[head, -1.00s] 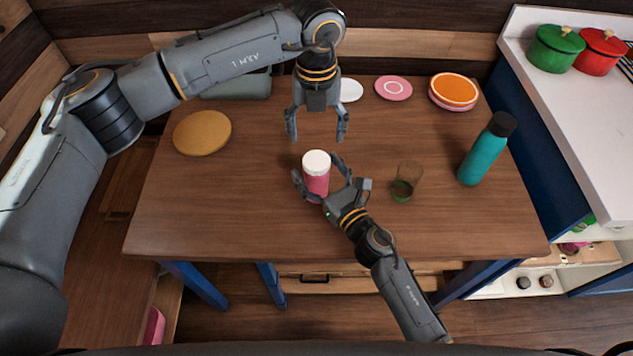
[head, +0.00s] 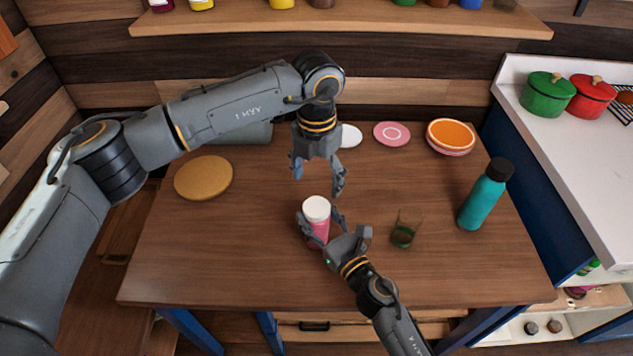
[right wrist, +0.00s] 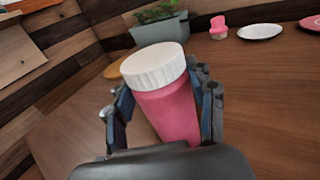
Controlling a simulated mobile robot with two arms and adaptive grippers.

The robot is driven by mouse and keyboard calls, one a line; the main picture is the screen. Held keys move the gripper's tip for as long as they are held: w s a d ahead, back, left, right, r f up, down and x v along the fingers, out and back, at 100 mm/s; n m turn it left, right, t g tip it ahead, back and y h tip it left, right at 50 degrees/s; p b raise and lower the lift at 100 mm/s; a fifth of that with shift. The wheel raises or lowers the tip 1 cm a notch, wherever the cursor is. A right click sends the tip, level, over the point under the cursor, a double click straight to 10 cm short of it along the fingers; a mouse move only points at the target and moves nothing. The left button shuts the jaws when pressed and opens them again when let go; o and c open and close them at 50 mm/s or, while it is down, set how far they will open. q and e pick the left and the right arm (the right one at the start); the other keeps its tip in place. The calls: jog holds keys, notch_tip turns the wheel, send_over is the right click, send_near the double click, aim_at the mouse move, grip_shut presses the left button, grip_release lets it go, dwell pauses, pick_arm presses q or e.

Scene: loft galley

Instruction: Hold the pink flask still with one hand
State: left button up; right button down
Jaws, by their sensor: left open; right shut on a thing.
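The pink flask (head: 319,230) with a white ridged lid (head: 316,208) stands upright on the wooden table, near its middle. My right gripper (head: 322,224) is shut on its body from the front right. In the right wrist view the flask (right wrist: 170,108) sits between the two fingers, with the lid (right wrist: 153,64) above them; the palm hides its lower part. My left gripper (head: 317,184) is open and empty, pointing down above and behind the flask, apart from the lid.
A green-tinted glass (head: 405,232) stands right of the flask, and a teal bottle (head: 481,197) farther right. A round tan board (head: 203,178) lies at the left. Plates, including a pink one (head: 391,134) and an orange one (head: 451,137), lie along the back. The front left of the table is clear.

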aim_at(317, 206)
pick_arm(q)
jog(key=m, duration=0.6)
jog(key=shift+m, duration=0.3)
jog(key=m, duration=1.3)
jog(key=shift+m, duration=0.4)
jog(key=shift+f, duration=4)
